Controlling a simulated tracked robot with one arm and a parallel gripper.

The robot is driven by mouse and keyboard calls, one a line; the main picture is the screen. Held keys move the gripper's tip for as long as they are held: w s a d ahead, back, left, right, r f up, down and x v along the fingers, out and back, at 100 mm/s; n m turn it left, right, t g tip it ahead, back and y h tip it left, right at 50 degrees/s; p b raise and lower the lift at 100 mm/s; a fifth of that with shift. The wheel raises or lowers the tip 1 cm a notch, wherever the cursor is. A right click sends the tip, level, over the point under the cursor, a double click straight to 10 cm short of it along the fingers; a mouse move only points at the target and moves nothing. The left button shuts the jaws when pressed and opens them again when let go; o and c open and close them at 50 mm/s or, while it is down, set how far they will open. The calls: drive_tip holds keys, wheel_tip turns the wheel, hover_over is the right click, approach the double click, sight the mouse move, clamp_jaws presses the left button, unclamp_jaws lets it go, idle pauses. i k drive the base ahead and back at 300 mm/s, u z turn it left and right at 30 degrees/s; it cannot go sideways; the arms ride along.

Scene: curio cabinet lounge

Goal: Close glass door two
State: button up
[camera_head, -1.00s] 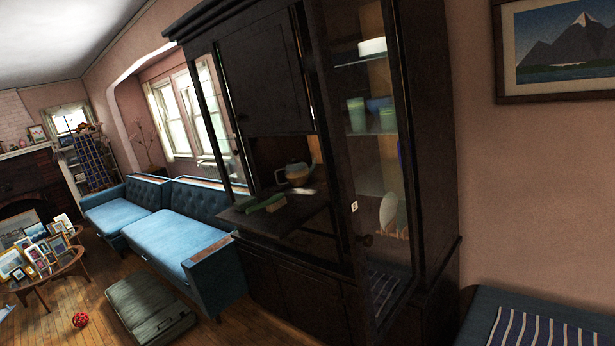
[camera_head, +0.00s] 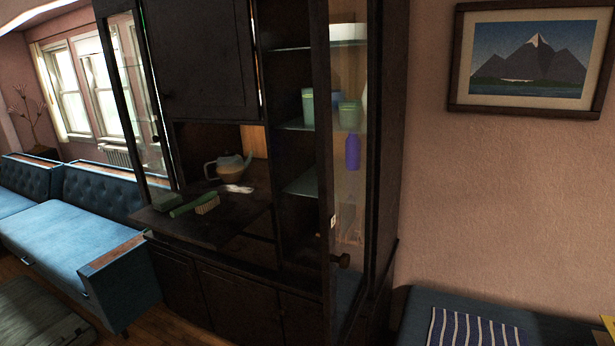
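A tall dark wooden cabinet (camera_head: 208,120) fills the middle of the view. Its right glass door (camera_head: 321,150) stands open, swung out toward me and seen at a steep angle. It has a small white tag (camera_head: 333,221), too small to read surely, and a round dark knob (camera_head: 342,261) low on its frame. Another glass door (camera_head: 118,90) stands open at the cabinet's left side, with the windows showing through it. I cannot confirm which door is number two. My gripper is not in view.
Behind the right door are shelves with green cups (camera_head: 349,113) and a purple bottle (camera_head: 352,152). A teapot (camera_head: 228,167) and a green brush (camera_head: 195,206) are on the fold-down shelf (camera_head: 160,222). A blue sofa (camera_head: 70,240) stands left; a striped cushion (camera_head: 475,330) lies lower right.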

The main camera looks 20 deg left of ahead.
sight(340, 322)
drive_tip(key=u, duration=0.2)
drive_tip(key=i, duration=1)
drive_tip(key=z, duration=0.1)
